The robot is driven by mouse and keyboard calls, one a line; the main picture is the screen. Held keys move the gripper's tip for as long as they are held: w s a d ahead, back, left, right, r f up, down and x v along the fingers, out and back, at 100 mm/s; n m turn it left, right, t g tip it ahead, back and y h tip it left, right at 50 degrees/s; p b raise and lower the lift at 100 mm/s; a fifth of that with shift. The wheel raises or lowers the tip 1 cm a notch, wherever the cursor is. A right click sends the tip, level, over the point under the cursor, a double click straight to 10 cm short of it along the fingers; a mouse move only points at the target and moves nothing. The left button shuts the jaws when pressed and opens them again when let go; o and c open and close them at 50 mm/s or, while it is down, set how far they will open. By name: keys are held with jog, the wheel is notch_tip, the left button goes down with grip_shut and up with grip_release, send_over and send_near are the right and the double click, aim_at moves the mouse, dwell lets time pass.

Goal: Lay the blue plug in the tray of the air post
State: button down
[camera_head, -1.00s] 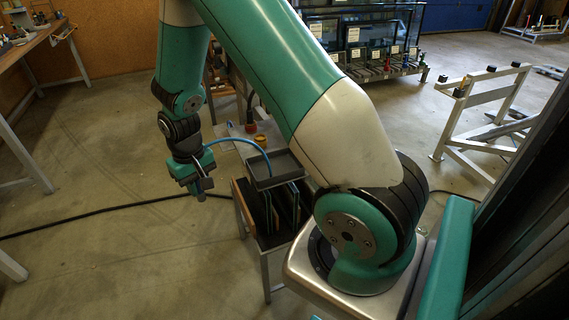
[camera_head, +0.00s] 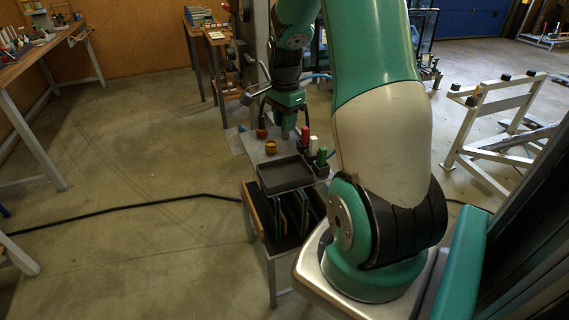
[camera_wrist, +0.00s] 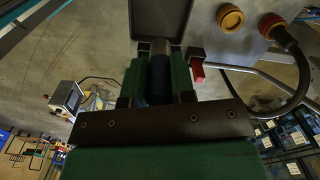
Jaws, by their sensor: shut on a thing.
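The tray (camera_head: 312,181) of the air post is a shallow dark grey box, empty, on the near side of the post's top. My gripper (camera_head: 287,134) points down just behind the tray, above the grey post top. In the wrist view my gripper (camera_wrist: 157,78) is shut on a dark blue cylinder, the blue plug (camera_wrist: 157,88). Beyond its end the tray (camera_wrist: 160,18) shows at the top of the picture. In the head view the plug is hard to make out, and I cannot tell its exact height over the post.
A red-and-black knob (camera_head: 262,131) and an orange knob (camera_head: 271,146) stand left of my gripper. A red piece (camera_head: 305,135) and a green piece (camera_head: 322,155) stand in dark holders to its right. Dark panels stand in a rack below the tray. Open floor lies left.

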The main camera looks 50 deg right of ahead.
notch_tip(320, 180, down, 13)
jog(key=shift+f, duration=0.1)
dwell(0.4)
jog(key=shift+f, duration=0.2)
jog(key=c, duration=1)
grip_release()
jog(key=shift+o, duration=0.2)
jog(key=shift+r, duration=0.2)
